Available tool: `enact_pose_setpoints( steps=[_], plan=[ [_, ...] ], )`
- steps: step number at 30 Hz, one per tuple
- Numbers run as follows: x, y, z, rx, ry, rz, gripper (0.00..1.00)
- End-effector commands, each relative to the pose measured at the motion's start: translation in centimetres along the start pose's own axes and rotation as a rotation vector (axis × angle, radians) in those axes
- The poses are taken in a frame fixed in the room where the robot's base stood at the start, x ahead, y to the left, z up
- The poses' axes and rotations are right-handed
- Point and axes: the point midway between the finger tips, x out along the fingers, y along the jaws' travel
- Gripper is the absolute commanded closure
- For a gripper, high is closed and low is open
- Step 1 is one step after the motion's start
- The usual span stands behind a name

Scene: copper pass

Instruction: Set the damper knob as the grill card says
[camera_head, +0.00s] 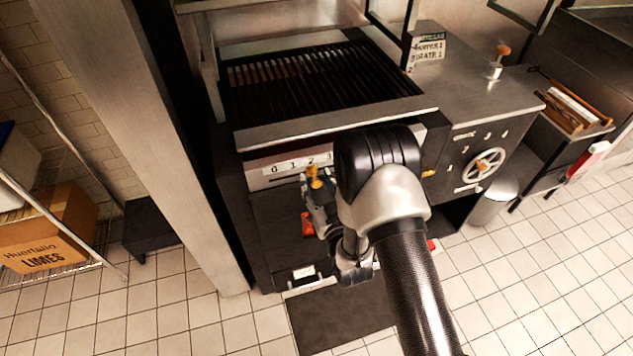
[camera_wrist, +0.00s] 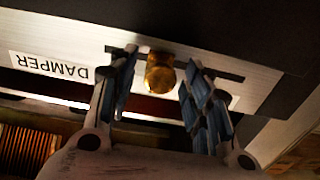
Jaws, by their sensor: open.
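The brass damper knob (camera_wrist: 160,73) sits in a slot in the metal damper plate (camera_wrist: 90,50), whose DAMPER label appears upside down in the wrist view. My gripper (camera_wrist: 160,92) is open, with one finger on each side of the knob; I cannot tell whether either touches it. In the head view the knob (camera_head: 314,174) is just below the 2 of a 0, 1, 2 scale (camera_head: 291,164); my arm hides the scale further right.
The grill grate (camera_head: 310,85) lies above the damper panel. A handwheel (camera_head: 484,165) is on the front panel to the right, and an orange-topped knob (camera_head: 502,52) stands on the counter. A dark mat (camera_head: 335,315) lies on the tiled floor.

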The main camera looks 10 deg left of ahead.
Motion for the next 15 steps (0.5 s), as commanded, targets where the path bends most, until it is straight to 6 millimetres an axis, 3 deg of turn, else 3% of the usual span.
enact_pose_setpoints(
  steps=[9,15],
  plan=[
    [-5.1,0.0,0.1,0.001,-0.004,0.001,0.55],
    [-6.9,0.0,0.1,0.000,-0.002,0.000,0.55]
  ],
)
